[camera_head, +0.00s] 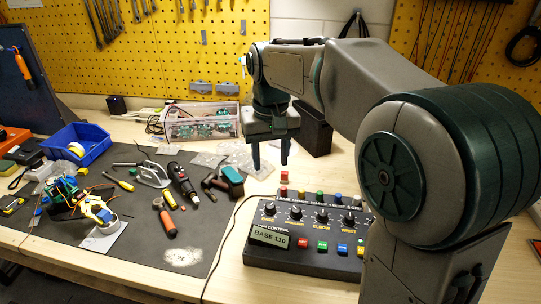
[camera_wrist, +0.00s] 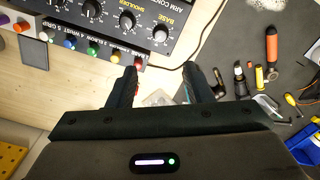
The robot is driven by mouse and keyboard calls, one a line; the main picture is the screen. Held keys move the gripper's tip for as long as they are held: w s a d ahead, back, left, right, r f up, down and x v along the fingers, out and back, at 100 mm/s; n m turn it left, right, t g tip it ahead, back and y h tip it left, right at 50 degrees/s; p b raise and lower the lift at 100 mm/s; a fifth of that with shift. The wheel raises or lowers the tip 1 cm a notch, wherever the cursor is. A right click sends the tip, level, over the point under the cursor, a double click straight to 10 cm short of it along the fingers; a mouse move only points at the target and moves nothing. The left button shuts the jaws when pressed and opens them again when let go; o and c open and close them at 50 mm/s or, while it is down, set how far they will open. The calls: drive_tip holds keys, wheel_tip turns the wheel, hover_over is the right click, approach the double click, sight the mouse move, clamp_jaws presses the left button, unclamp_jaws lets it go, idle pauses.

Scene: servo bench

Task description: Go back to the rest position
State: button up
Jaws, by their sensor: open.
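My gripper (camera_head: 270,153) hangs pointing down above the bench, behind the control box, with its two fingers apart and nothing between them. In the wrist view my gripper (camera_wrist: 162,82) also shows two spread dark fingers. The control box (camera_head: 283,259) stands at the front of the bench, with knobs, coloured buttons and a small display reading "BASE 110". The wrist view shows part of this control box (camera_wrist: 98,36) at the top left. A small red block or button (camera_head: 284,176) shows at the box's back edge, below my fingers.
A small blue and yellow robot arm (camera_head: 72,200) stands on the dark mat (camera_head: 140,258) at left. Several hand tools and a drill (camera_head: 229,181) lie on the mat. A blue bin (camera_head: 95,149) and a clear parts box (camera_head: 201,130) stand behind. A cable runs beside the control box.

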drive_tip(key=s+d+f+m+t, duration=0.1)
drive_tip(key=s+d+f, duration=0.3)
drive_tip(key=s, duration=0.5)
drive_tip(key=s+d+f+m+t, duration=0.1)
drive_tip(key=s+d+f, duration=0.4)
drive_tip(key=s+d, duration=0.2)
drive_tip(key=shift+s+f+t, duration=0.15)
drive_tip(key=shift+s+t, duration=0.25)
drive_tip(key=shift+s, duration=0.7)
drive_tip(key=shift+d, duration=0.1)
idle(0.5)
